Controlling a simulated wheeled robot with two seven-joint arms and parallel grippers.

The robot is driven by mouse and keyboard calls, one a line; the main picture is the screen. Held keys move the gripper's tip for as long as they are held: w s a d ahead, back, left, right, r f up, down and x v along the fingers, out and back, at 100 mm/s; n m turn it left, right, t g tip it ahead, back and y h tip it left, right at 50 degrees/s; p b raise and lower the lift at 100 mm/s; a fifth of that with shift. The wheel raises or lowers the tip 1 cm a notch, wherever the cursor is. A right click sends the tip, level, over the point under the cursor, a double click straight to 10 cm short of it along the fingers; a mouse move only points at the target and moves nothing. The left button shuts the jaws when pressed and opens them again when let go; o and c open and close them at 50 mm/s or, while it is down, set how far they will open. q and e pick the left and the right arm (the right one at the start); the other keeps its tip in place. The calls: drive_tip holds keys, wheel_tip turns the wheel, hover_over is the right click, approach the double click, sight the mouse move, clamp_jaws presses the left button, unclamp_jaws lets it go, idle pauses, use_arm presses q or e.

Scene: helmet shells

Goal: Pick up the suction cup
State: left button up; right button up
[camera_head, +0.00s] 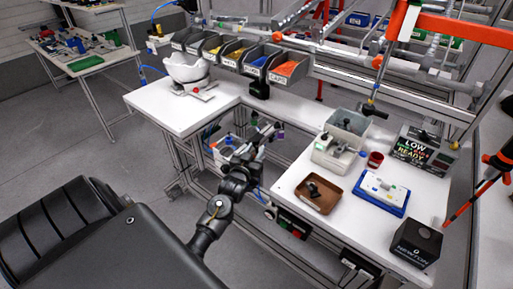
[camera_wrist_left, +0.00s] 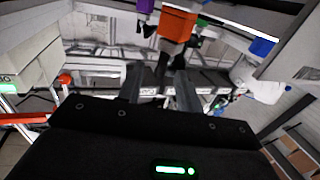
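My left gripper (camera_head: 270,133) is in the gap between the two white worktops, apart from the things on them. In the left wrist view its two grey fingers (camera_wrist_left: 166,88) stand apart with nothing clearly between them. I cannot tell for certain which thing is the suction cup. A dark-handled tool (camera_head: 372,110) hangs from the orange arm above the right worktop. A small dark item (camera_head: 314,189) lies in the brown tray (camera_head: 329,206). My right gripper is not in view.
A white helmet shell (camera_head: 186,68) sits on the left worktop (camera_head: 160,106). Grey bins with coloured parts, one with orange parts (camera_head: 288,68), line the back. A grey box (camera_head: 331,158), red cup (camera_head: 375,159), blue-edged tray (camera_head: 362,202) and black box (camera_head: 415,243) stand on the right worktop.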

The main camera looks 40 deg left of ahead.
use_arm(q)
drive_tip(key=shift+s, duration=0.1)
drive_tip(key=shift+c, duration=0.2)
clamp_jaws()
drive_tip(key=s+d+r+b, duration=0.2)
drive_tip(key=s+r, duration=0.4)
drive_tip(key=s+d+r+b, duration=0.2)
drive_tip(key=s+r, duration=0.5)
drive_tip(key=shift+d, duration=0.35)
